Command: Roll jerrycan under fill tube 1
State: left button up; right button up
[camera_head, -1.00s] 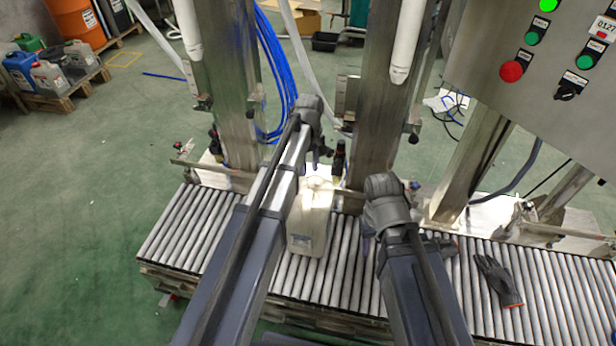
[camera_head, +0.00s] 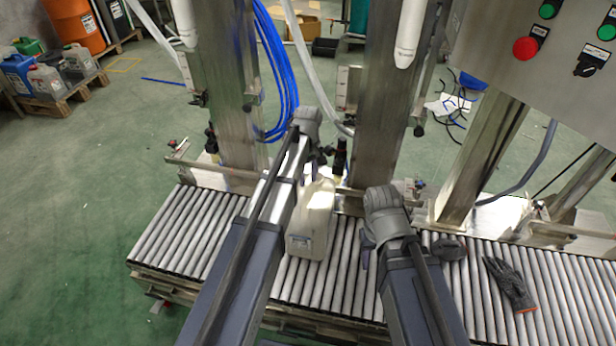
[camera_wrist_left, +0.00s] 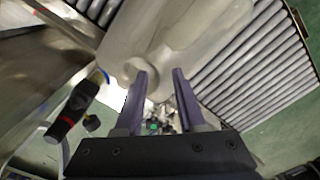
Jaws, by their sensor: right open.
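The jerrycan (camera_head: 311,232), a pale translucent canister, stands on the roller conveyor (camera_head: 192,235) in the head view, partly hidden by my left arm. In the left wrist view the jerrycan (camera_wrist_left: 190,40) fills the top, its round cap close to the left fingertip. My left gripper (camera_wrist_left: 161,74) is open, its two fingers apart at the jerrycan; contact cannot be told. My right gripper (camera_head: 366,256) is open, right of the jerrycan and apart from it. White fill tubes hang at left (camera_head: 184,20) and right (camera_head: 410,35); which is number 1 cannot be told.
A dark glove (camera_head: 510,285) lies on the rollers at the right. Steel posts (camera_head: 375,110) rise behind the conveyor, with blue hoses (camera_head: 275,75) between them. A button panel (camera_head: 560,50) juts in at upper right. Rollers left of my left arm are clear.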

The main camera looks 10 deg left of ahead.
pick_arm(q)
jog(key=shift+f, duration=0.5)
grip_shut()
dwell(1.1)
